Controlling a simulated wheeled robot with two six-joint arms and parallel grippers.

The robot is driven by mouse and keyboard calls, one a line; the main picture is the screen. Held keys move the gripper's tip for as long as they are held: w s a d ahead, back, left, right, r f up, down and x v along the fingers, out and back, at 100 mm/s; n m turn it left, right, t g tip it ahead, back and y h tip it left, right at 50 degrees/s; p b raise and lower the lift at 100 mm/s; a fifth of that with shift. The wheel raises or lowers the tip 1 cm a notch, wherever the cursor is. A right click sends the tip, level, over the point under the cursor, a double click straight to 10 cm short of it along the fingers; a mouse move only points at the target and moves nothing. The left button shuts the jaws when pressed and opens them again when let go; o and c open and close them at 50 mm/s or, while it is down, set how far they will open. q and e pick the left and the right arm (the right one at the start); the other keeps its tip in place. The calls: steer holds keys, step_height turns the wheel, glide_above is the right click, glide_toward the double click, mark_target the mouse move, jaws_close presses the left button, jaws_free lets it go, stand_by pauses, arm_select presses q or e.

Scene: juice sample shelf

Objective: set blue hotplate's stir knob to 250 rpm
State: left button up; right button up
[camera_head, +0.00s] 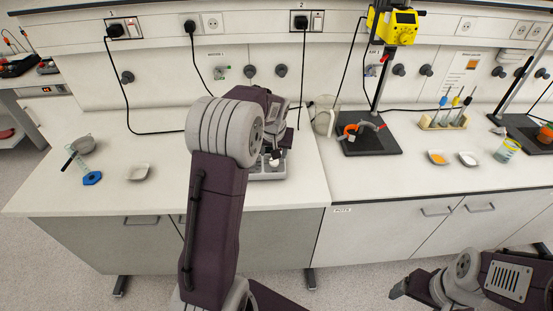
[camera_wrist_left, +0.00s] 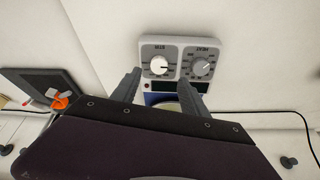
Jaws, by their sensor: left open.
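The blue hotplate's grey control panel (camera_wrist_left: 180,62) shows in the left wrist view, with a strip of its blue body (camera_wrist_left: 153,98) below. The stir knob (camera_wrist_left: 159,65) is white and sits on the panel's left half; its exact setting is too small to read. The grey heat knob (camera_wrist_left: 201,67) is on the right half. My left gripper (camera_wrist_left: 163,82) is open, its fingers apart on either side of the stir knob's line of view; contact is not visible. In the head view my left arm hides most of the hotplate (camera_head: 268,175). My right gripper (camera_head: 399,288) is low at the right, away from the bench.
A black stand base (camera_head: 372,142) with an orange clamp and a glass beaker (camera_head: 323,118) stand right of the hotplate. The bench front between dish and arm is clear.

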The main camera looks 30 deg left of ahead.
mark_target(274, 162)
arm_select(q)
steer(key=x, duration=0.6)
steer(key=shift+d+p, duration=0.1)
steer(key=shift+p, duration=0.2)
steer(key=shift+w+f, duration=0.1)
steer(key=shift+f, duration=0.15)
steer(key=shift+r, duration=0.1)
steer(key=shift+c, duration=0.5)
jaws_close()
steer(key=shift+r+m+p, duration=0.2)
steer(key=shift+m+p, duration=0.7)
steer(key=shift+m, duration=0.2)
steer(key=shift+f+m+p, duration=0.1)
steer(key=shift+m+p, duration=1.05)
steer(key=shift+m, duration=0.65)
